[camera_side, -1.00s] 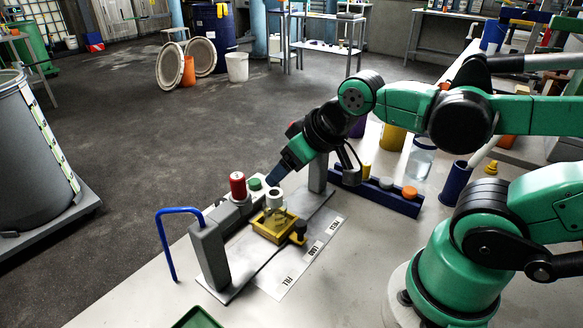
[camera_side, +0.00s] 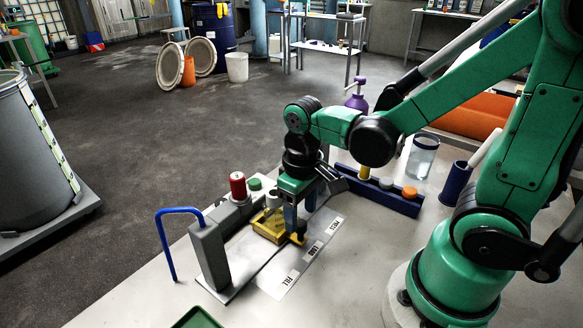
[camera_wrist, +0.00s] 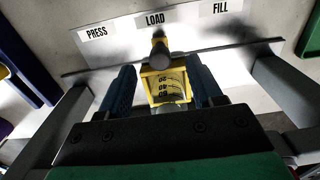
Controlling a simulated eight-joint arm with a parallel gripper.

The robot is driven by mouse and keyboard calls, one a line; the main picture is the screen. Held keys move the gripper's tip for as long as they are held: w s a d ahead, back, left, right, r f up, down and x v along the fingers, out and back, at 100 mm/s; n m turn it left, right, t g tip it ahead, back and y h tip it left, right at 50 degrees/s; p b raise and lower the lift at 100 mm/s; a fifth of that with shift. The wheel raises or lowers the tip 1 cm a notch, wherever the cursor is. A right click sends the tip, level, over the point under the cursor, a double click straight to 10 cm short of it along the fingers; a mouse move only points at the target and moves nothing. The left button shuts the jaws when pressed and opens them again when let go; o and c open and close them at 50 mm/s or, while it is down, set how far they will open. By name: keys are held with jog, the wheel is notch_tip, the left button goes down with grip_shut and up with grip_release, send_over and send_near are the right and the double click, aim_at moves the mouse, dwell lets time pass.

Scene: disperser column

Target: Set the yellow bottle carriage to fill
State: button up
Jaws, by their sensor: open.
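The yellow bottle carriage (camera_side: 268,229) sits on the grey rail plate in the side view, partly behind my gripper. It also shows in the wrist view (camera_wrist: 150,72), with a graduated bottle (camera_wrist: 168,86) in it. Its dark round knob (camera_wrist: 160,54) on a yellow stem lines up with the LOAD label (camera_wrist: 155,19). The FILL label (camera_wrist: 220,8) is to the right and the PRESS label (camera_wrist: 97,34) to the left in that view. My gripper (camera_wrist: 163,88) is open, pointing down, its blue fingers on either side of the carriage front; contact cannot be told.
A blue rack (camera_side: 400,203) with colored caps stands right of the rail. The table's front is mostly clear.

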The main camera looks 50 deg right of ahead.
aim_at(300, 223)
jog(key=shift+f, duration=1.75)
jog(key=shift+c, duration=0.2)
grip_shut()
